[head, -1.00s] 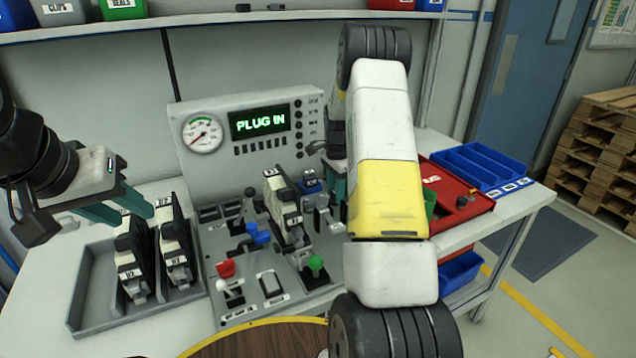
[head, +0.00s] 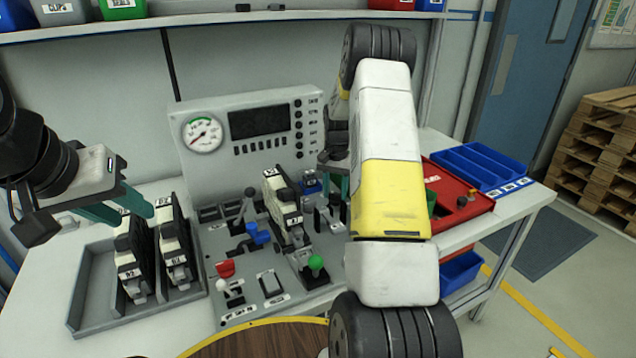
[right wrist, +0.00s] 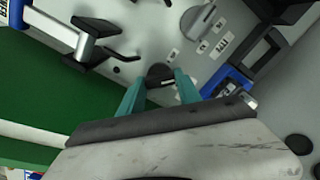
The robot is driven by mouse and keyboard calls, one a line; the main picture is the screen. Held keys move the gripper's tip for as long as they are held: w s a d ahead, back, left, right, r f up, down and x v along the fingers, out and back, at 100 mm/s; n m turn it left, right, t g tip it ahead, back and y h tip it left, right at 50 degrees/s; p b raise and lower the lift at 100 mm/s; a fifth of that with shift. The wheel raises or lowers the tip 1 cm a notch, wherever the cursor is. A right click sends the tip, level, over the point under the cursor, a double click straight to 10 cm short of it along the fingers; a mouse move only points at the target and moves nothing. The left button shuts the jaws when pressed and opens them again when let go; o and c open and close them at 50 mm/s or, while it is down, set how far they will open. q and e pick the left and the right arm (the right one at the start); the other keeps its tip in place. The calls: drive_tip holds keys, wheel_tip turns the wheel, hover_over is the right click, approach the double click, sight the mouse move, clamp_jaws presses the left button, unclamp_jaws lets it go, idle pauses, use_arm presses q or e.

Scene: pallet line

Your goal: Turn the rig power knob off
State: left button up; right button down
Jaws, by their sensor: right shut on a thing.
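The grey test rig (head: 240,170) stands on the bench, and its display (head: 258,121) is dark. A small black knob (right wrist: 160,71) is on the rig's panel in the right wrist view, with printed labels beside it. My right gripper (right wrist: 157,82) has its teal fingers closed on either side of this knob. In the head view my right arm and hand hide the knob. My left gripper (head: 126,206) is over the left of the bench, above the grey tray, and its teal fingers look apart with nothing between them.
A grey tray (head: 92,316) holds two labelled modules, and another module (head: 283,205) sits in the rig. Red (head: 225,268), blue and green-topped levers stand on the panel. A red box and blue bin (head: 470,165) are at the right. A shelf with bins runs above.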

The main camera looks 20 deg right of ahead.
sight(335, 193)
drive_tip(key=n, duration=0.4)
drive_tip(key=shift+r+n, duration=0.1)
drive_tip(key=shift+n, duration=0.2)
drive_tip(key=n, duration=0.4)
idle(0.3)
drive_tip(key=c, duration=0.8)
unclamp_jaws()
drive_tip(key=shift+c, duration=0.2)
wheel_tip(335, 193, up, 7)
drive_tip(key=shift+r, duration=0.35)
